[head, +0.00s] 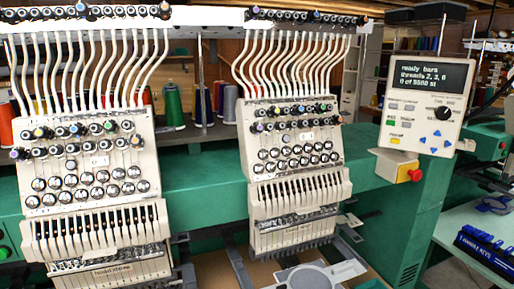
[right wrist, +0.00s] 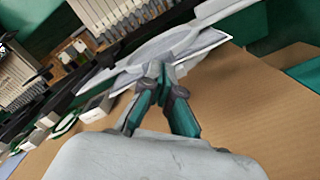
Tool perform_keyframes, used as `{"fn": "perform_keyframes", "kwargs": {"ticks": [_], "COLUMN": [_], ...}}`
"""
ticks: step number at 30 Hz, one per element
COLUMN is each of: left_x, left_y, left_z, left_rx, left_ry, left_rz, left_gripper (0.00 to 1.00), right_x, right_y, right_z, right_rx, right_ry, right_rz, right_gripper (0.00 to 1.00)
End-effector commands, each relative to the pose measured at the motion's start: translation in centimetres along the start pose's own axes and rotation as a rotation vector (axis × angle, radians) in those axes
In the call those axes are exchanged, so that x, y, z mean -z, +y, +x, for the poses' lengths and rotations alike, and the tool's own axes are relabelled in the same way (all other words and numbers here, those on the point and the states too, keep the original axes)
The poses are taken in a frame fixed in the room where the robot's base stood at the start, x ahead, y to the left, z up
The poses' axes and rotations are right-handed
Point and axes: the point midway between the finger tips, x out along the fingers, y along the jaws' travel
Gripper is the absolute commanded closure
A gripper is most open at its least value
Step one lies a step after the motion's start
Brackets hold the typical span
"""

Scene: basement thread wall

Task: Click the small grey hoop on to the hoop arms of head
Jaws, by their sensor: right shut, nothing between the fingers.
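The small grey hoop (head: 308,279) is at the bottom edge of the head view, under the right sewing head (head: 293,150), with white material at its right. Its lower part is cut off. Dark grey hoop arms (head: 238,266) reach forward below that head, at the hoop's left and right; I cannot tell whether the hoop is seated on them. In the right wrist view the hoop (right wrist: 172,44) lies just beyond my right gripper (right wrist: 156,72). That gripper's fingers are closed together and empty, at the hoop's near edge; contact is unclear. My left gripper is not in view.
A second sewing head (head: 85,180) stands at left. A control panel (head: 425,105) with a lit screen hangs on the green machine body (head: 400,215). A side table at right holds a blue hoop (head: 495,204) and a blue rack (head: 485,250).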

Motion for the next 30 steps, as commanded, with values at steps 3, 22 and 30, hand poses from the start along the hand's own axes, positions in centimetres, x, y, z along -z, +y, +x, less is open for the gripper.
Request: {"fn": "perform_keyframes", "kwargs": {"ticks": [3, 22, 30], "left_x": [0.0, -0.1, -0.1], "left_y": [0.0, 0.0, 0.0], "left_z": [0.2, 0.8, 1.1], "left_rx": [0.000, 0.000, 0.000], "left_ry": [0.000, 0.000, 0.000], "left_rz": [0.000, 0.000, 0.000], "left_gripper": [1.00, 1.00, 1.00], "right_x": [0.0, 0.0, 0.0], "right_y": [0.0, 0.0, 0.0], "right_z": [0.7, 3.9, 5.2], "right_rx": [-0.001, -0.001, 0.000], "right_ry": [-0.001, -0.001, -0.001], "right_rz": [0.000, 0.000, 0.000], "right_gripper": [1.00, 1.00, 1.00]}}
